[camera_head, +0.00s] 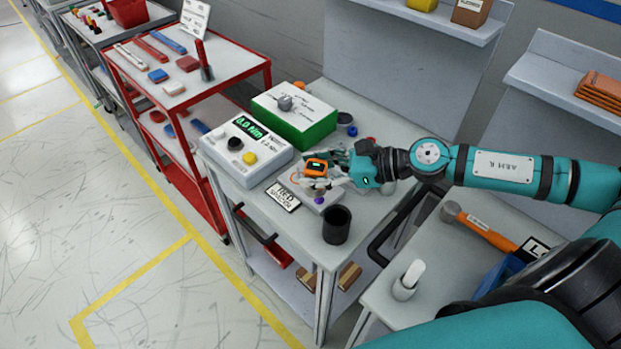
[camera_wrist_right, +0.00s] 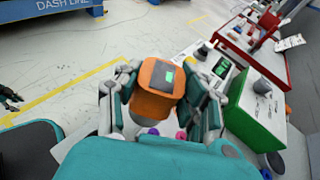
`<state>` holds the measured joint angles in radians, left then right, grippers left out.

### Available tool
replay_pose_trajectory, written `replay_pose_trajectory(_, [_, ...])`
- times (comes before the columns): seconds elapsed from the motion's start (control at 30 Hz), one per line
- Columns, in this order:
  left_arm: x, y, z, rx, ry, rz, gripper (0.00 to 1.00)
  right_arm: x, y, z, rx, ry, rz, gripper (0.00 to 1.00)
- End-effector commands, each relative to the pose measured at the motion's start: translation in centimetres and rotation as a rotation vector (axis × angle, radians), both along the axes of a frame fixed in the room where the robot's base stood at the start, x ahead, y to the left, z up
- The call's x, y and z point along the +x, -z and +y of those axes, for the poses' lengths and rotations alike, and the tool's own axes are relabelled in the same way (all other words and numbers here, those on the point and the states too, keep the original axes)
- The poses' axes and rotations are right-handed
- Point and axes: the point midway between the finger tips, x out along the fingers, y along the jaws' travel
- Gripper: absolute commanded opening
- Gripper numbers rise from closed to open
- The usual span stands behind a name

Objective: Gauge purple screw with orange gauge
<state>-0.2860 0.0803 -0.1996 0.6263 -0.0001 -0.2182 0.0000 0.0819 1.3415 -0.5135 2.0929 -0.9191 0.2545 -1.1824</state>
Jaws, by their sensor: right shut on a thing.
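The orange gauge (camera_head: 316,169) with a dark screen is held above the front workbench; in the right wrist view the gauge (camera_wrist_right: 152,104) shows a small green readout. My right gripper (camera_wrist_right: 158,98) is shut on it, with a finger on either side. The purple screw (camera_head: 319,200) is on a small light block on the bench, below and close to the gauge. In the right wrist view a purple spot (camera_wrist_right: 153,131) shows just under the gauge, beside a pinkish one. I cannot tell whether gauge and screw touch.
A red tool cart (camera_head: 186,72) is at left. A hammer (camera_head: 480,229) lies on the right-hand table.

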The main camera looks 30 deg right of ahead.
Motion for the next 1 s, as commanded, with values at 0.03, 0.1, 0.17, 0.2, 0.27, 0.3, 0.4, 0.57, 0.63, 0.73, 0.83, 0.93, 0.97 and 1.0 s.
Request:
replay_pose_trajectory(0.03, [-0.6,0.0,0.0,0.001,0.000,0.008,0.40,0.7,-0.1,-0.5,-0.001,0.010,-0.004,0.00])
replay_pose_trajectory(0.1, [-1.3,0.0,0.0,0.001,0.000,0.018,0.40,1.4,0.1,-1.2,-0.002,0.021,-0.003,0.00])
replay_pose_trajectory(0.17, [-1.9,0.0,0.1,0.002,0.000,0.028,0.40,1.9,0.2,-1.6,-0.001,0.029,-0.003,0.00])
replay_pose_trajectory(0.2, [-2.3,0.0,0.1,0.002,0.000,0.034,0.40,2.2,0.3,-1.9,-0.003,0.033,-0.004,0.00])
replay_pose_trajectory(0.27, [-2.6,0.0,0.1,0.003,0.000,0.039,0.40,2.4,0.3,-2.2,-0.003,0.038,-0.004,0.00])
replay_pose_trajectory(0.3, [-2.8,0.0,0.1,0.004,0.000,0.041,0.40,2.5,0.4,-2.3,-0.002,0.040,-0.003,0.00])
replay_pose_trajectory(0.4, [-2.7,0.0,0.1,0.004,0.000,0.041,0.40,2.6,0.5,-2.4,-0.002,0.042,-0.001,0.00])
replay_pose_trajectory(0.57, [-2.0,0.0,0.1,0.002,0.000,0.030,0.40,2.6,0.5,-2.4,-0.002,0.042,-0.001,0.00])
replay_pose_trajectory(0.63, [-1.5,0.0,0.0,0.002,0.000,0.021,0.40,2.6,0.5,-2.4,-0.001,0.042,-0.002,0.00])
replay_pose_trajectory(0.73, [-0.9,0.0,0.0,0.000,0.000,0.012,0.40,2.5,0.4,-2.4,0.004,0.046,0.005,0.00])
replay_pose_trajectory(0.83, [-0.8,0.2,-0.1,-0.001,0.000,0.010,0.40,2.5,0.7,-2.4,0.007,0.048,0.009,0.00])
replay_pose_trajectory(0.93, [-0.9,0.7,-0.1,-0.001,0.000,0.011,0.40,2.5,1.1,-2.4,0.007,0.048,0.009,0.00])
replay_pose_trajectory(0.97, [-0.9,0.8,-0.1,0.000,0.000,0.012,0.40,2.5,1.3,-2.4,0.007,0.048,0.008,0.00])
replay_pose_trajectory(1.0, [-0.9,1.1,-0.1,0.000,0.000,0.013,0.40,2.5,1.5,-2.4,0.007,0.048,0.008,0.00])
